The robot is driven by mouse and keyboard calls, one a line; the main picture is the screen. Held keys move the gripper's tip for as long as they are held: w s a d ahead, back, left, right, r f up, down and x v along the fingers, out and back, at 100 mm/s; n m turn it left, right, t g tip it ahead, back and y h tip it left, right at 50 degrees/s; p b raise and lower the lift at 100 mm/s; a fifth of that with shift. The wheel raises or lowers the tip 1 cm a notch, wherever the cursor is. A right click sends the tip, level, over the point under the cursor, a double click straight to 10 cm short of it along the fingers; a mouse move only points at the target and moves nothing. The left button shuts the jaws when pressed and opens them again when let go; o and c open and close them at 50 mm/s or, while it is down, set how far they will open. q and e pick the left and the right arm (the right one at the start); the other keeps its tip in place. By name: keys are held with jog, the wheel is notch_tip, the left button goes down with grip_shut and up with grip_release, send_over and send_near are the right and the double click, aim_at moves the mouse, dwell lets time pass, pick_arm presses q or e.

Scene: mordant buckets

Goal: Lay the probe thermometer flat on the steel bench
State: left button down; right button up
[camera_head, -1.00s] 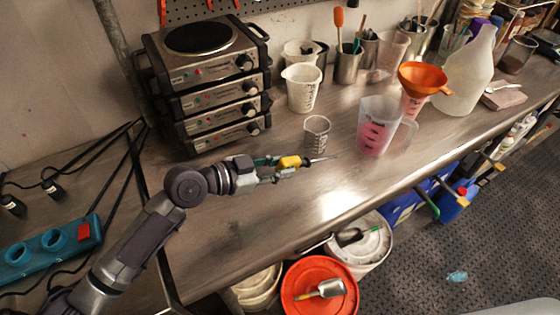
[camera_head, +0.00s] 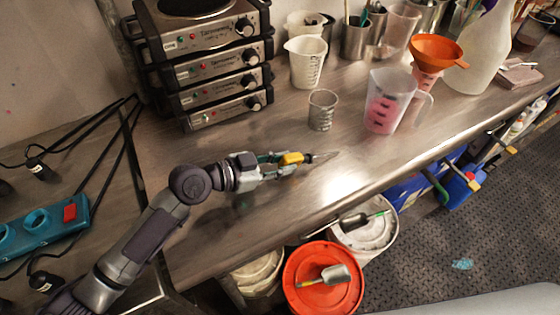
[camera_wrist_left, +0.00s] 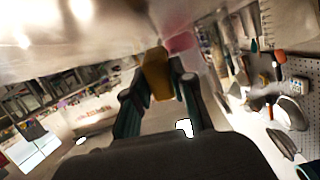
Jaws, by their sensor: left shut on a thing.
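The probe thermometer (camera_head: 292,158) has a yellow body and a thin metal probe that points right. My left gripper (camera_head: 284,165) is shut on its yellow body, low over the steel bench (camera_head: 240,215). The thermometer looks about level in the head view; I cannot tell whether it touches the bench. In the left wrist view the yellow body (camera_wrist_left: 157,74) sits between the two fingers (camera_wrist_left: 160,85), and the probe is hidden. My right gripper is not in view.
A small measuring cup (camera_head: 322,110) and a jug of pink liquid (camera_head: 388,100) stand behind the thermometer. Stacked hotplates (camera_head: 215,72) stand at the back left. Buckets with a red lid (camera_head: 318,290) and a white lid (camera_head: 368,238) are below the front edge. The bench nearby is clear.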

pick_arm(q)
jog(key=shift+d, duration=0.1)
jog(key=c, duration=0.9)
grip_release()
jog(key=v, duration=1.2)
jog(key=shift+w+r, duration=0.1)
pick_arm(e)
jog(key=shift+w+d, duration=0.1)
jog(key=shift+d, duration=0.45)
